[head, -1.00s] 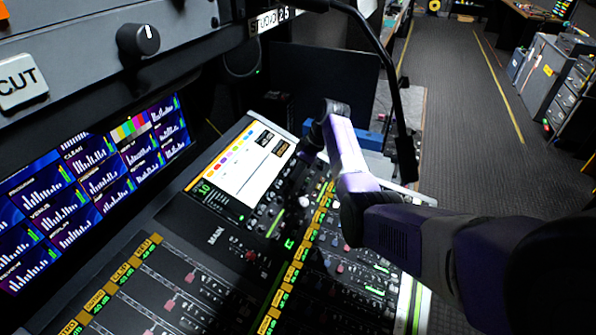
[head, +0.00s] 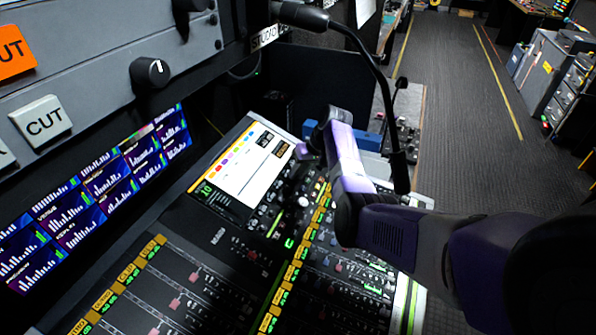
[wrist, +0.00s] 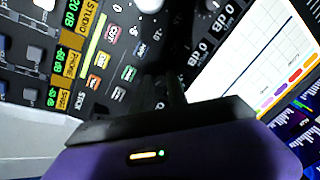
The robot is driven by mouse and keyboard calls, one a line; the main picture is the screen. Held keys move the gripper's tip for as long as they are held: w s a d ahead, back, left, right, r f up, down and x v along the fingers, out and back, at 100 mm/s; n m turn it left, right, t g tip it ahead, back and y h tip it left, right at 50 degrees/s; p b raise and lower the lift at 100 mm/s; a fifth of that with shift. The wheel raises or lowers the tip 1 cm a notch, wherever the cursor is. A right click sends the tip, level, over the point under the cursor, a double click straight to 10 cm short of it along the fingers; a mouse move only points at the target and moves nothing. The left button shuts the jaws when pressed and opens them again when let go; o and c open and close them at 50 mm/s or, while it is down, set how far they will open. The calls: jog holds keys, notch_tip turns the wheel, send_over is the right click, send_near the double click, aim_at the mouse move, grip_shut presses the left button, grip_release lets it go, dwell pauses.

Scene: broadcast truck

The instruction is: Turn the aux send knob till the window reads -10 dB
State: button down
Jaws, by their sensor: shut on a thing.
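My gripper (wrist: 164,88) shows in the wrist view as two dark fingers, close together and shut on a small dark knob. The knob is mostly hidden by the fingers and shadow, so its pointer cannot be read. Dark windows reading 0 dB (wrist: 202,48) lie right of the fingers. Green windows at left include one reading -20 dB (wrist: 72,13). I cannot tell which window belongs to the held knob.
A bright console screen (wrist: 250,70) lies close right of my gripper. Pale knobs (wrist: 150,5) and small lit buttons (wrist: 101,58) surround it. In the head view, a gooseneck microphone (head: 378,75) arches near my arm, and a rack panel with CUT buttons (head: 42,119) overhangs at left.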

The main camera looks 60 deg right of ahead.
jog(key=shift+m, duration=0.6)
jog(key=c, duration=1.3)
grip_release()
jog(key=v, duration=0.7)
jog(key=shift+s+r+b, duration=0.15)
jog(key=shift+r+b, duration=0.2)
jog(key=shift+b, duration=0.05)
